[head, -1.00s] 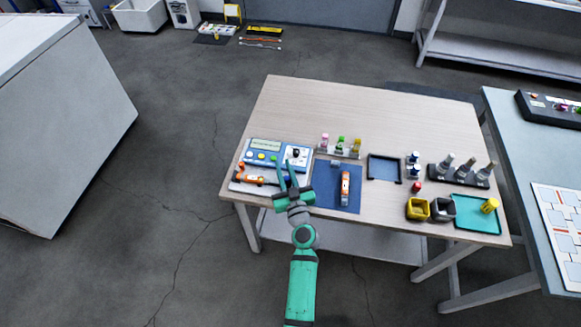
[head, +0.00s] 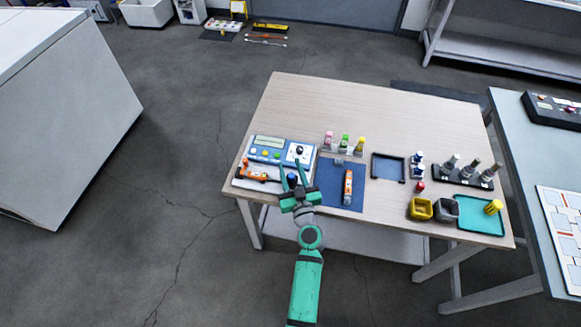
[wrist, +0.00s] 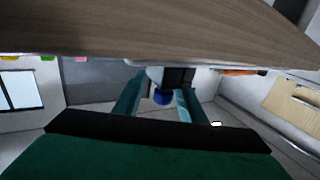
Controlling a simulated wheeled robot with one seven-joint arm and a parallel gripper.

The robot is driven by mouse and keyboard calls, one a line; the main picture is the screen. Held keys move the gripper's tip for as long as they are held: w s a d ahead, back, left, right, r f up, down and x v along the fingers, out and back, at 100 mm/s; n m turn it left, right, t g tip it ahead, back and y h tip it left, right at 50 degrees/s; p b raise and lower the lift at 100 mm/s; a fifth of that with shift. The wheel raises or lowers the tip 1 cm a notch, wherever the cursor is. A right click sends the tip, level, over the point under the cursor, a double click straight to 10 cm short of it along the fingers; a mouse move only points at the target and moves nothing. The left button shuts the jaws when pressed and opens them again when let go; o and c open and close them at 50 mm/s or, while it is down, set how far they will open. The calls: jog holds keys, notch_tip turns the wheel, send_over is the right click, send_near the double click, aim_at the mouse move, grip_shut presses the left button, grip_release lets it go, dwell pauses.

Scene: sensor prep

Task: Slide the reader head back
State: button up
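The reader (head: 268,156) is a blue and white unit with a screen, coloured buttons and a dark knob, at the left of the table. In front of it is a pale base (head: 250,184) with an orange part (head: 256,174). A blue-topped piece, which looks like the reader head (head: 291,180), is at its right end. My gripper (head: 292,170) is open, with its fingers either side of this piece. In the wrist view the blue part (wrist: 162,97) shows between my two fingers, under a pale and dark body. Contact cannot be told.
A blue mat (head: 330,193) with an orange and white device (head: 348,187) lies just right of my gripper. Small bottles (head: 345,141) stand behind it. A dark tray (head: 388,168), yellow bin (head: 420,208) and teal tray (head: 470,210) are further right. The table's back is clear.

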jog(key=v, duration=1)
jog(key=shift+s+d, duration=0.1)
jog(key=shift+s, duration=0.05)
jog(key=s+d+f+m+g+h, duration=0.1)
jog(key=s+f+m+h, duration=0.15)
jog(key=s, duration=0.65)
jog(key=s+d+f+m+g+h, duration=0.15)
jog(key=s+f, duration=0.25)
jog(key=s, duration=0.4)
jog(key=s+a+r+h, duration=0.1)
jog(key=s+r, duration=1.2)
jog(key=s, duration=0.5)
jog(key=shift+a+t+h, duration=0.3)
jog(key=shift+a+t, duration=0.05)
jog(key=shift+a, duration=0.05)
dwell(0.8)
